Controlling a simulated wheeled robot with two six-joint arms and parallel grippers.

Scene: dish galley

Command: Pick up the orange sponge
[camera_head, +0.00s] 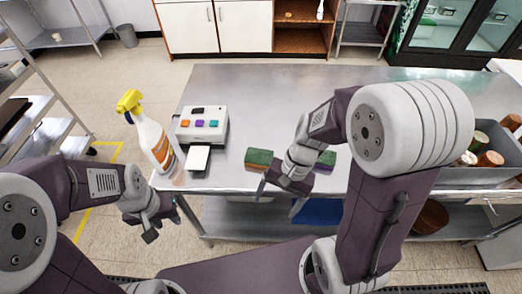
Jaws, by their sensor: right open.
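A sponge with a green top and a brownish-orange side (258,160) lies on the steel table near its front edge. It looks like the orange sponge, though little of its orange shows. My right gripper (279,199) is open and empty, just in front of it and to its right in the picture; I cannot tell its height. A second sponge, purple and green (326,160), lies further right, partly hidden by my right arm. My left gripper (162,224) is open and empty, low at the table's front left corner.
A spray bottle with a yellow head (150,136) stands at the steel table's (300,88) left edge. Beside it is a white device with coloured buttons (201,124). A grey bin with cups (470,176) stands at right. The table's back middle is clear.

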